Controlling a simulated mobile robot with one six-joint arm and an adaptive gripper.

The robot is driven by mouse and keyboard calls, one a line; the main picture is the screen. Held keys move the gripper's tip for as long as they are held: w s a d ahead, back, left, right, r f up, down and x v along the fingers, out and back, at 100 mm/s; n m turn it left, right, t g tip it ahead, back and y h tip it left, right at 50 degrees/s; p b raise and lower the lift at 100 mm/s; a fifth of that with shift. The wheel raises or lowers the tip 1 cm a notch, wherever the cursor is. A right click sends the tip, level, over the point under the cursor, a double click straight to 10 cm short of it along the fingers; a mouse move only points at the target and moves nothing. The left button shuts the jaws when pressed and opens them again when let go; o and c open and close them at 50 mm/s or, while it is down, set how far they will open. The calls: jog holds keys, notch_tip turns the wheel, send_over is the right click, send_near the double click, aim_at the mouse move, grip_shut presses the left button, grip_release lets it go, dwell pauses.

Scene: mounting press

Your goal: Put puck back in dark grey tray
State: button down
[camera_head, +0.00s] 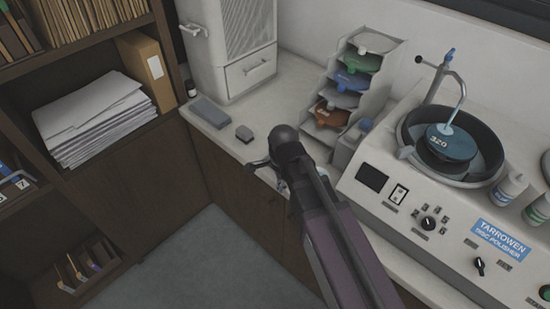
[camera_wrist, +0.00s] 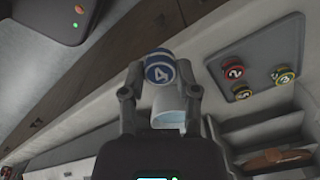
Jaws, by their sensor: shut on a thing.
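A round blue puck (camera_wrist: 159,68) with a white ring and the number 4 is between my fingertips in the wrist view. My gripper (camera_wrist: 158,90) is shut on it. A pale cylinder shape with a bluish end shows just below the puck; I cannot tell if it is part of it. The dark grey tray (camera_wrist: 232,78) is to the right of my gripper, apart from it, and bears red, yellow and green numbered pucks. In the head view my gripper (camera_head: 268,172) is over the counter's front edge, mostly hidden by my arm. The held puck is not clear there.
A stepped rack (camera_head: 360,85) of coloured discs stands at the back of the counter. The disc polisher (camera_head: 420,190) is to the right. Shelves (camera_head: 90,180) stand further left.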

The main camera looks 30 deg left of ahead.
jog(key=w+a, duration=0.2)
jog(key=w, duration=0.2)
jog(key=w+a+f+b, duration=0.1)
jog(key=w+a, duration=0.5)
jog(key=w, duration=0.1)
jog(key=shift+w+f, duration=0.2)
jog(key=shift+w, duration=0.15)
jog(key=shift+w+a, duration=0.2)
jog(key=shift+w+a+f+b, duration=0.2)
jog(key=shift+w+f+b, duration=0.2)
jog(key=shift+b, duration=0.25)
jog(key=shift+f+b, duration=1.35)
jog(key=shift+f, duration=0.1)
jog(key=shift+f, duration=0.1)
jog(key=shift+c, duration=1.8)
grip_release()
